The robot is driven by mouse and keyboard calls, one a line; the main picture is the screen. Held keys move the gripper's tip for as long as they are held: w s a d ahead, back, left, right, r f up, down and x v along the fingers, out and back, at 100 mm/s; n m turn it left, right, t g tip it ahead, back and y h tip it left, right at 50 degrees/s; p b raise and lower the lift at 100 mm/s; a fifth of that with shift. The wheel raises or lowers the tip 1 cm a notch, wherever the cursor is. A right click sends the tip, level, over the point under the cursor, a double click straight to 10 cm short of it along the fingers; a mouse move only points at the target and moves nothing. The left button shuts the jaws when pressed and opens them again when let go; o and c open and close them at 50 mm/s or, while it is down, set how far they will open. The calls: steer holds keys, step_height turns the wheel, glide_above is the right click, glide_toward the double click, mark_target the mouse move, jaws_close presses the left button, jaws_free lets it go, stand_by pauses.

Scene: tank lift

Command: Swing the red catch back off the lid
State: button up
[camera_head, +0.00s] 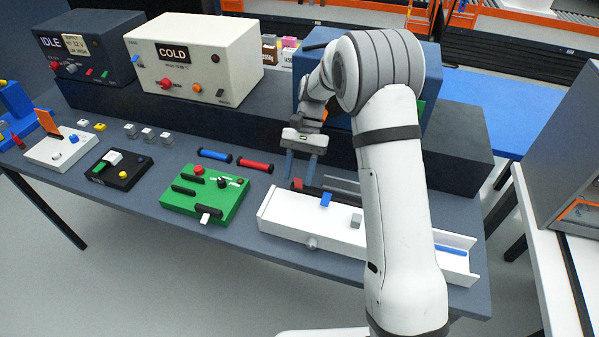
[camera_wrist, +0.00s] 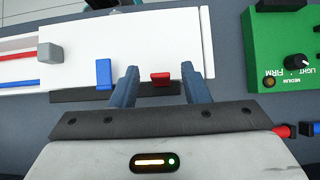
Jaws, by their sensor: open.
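The red catch (camera_wrist: 161,79) sits at the edge of the white lid (camera_wrist: 130,40) in the wrist view, nearest my gripper. In the head view the red catch (camera_head: 297,184) shows small at the back edge of the white tank (camera_head: 275,222). My gripper (camera_wrist: 159,73) is open, with one blue finger on each side of the red catch. I see gaps between the fingers and the catch; their height over it is hard to tell. In the head view my gripper (camera_head: 299,178) points down there. A blue catch (camera_wrist: 103,72) stands upright at the same edge, left of the fingers.
A grey block (camera_wrist: 50,52) is on the white top at left. A green panel (camera_wrist: 285,45) with a black knob lies to the right. Blue and red cylinders (camera_head: 254,165) lie behind the green panel. My arm covers part of the tank in the head view.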

mark_target(300, 186)
step_height(300, 186, up, 10)
steer(key=b, duration=0.1)
steer(key=shift+f+b, duration=0.2)
steer(key=shift+b, duration=0.15)
steer(key=s+d+r+n+t, duration=0.2)
steer(key=s+d+r+t, duration=0.4)
steer(key=s, duration=0.4)
steer(key=s+d+f+n+t+h, duration=0.1)
steer(key=s+d+t, duration=0.1)
steer(key=s, duration=0.4)
steer(key=s+d+f+n+t+h, duration=0.1)
steer(key=s+d+t, duration=0.1)
steer(key=s+d, duration=0.3)
steer(key=shift+s+f, duration=0.3)
steer(key=shift+s, duration=0.6)
steer(key=shift+d, duration=0.1)
stand_by(0.5)
